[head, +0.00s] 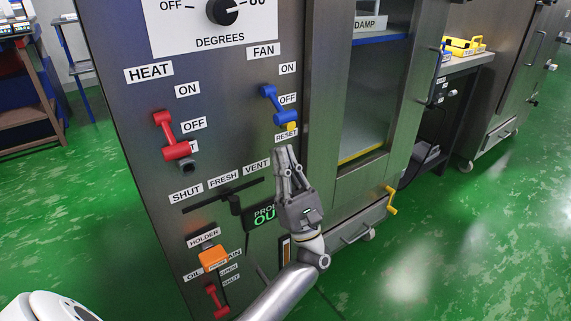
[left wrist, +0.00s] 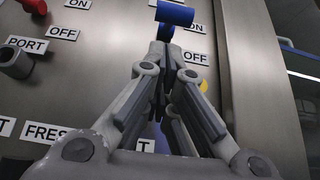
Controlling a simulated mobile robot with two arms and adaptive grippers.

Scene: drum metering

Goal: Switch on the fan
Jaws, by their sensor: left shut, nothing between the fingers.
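The fan switch (head: 276,103) is a blue lever on the grey metal panel, under the FAN label (head: 263,51). Its bar end hangs low, beside and below the OFF label (head: 287,99); the ON label (head: 288,68) is above. My left gripper (head: 285,151) is shut and empty just below the lever, fingers pointing up. In the left wrist view the blue lever (left wrist: 175,14) shows just beyond the closed fingertips (left wrist: 160,52); I cannot tell whether they touch. My right gripper is not in view.
A yellow reset button (head: 291,126) sits right below the blue lever. A red heat lever (head: 171,135) is to the left. A vent slider (head: 234,200) and an orange holder (head: 213,257) are lower down. A cabinet with a glass window (head: 375,110) stands to the right.

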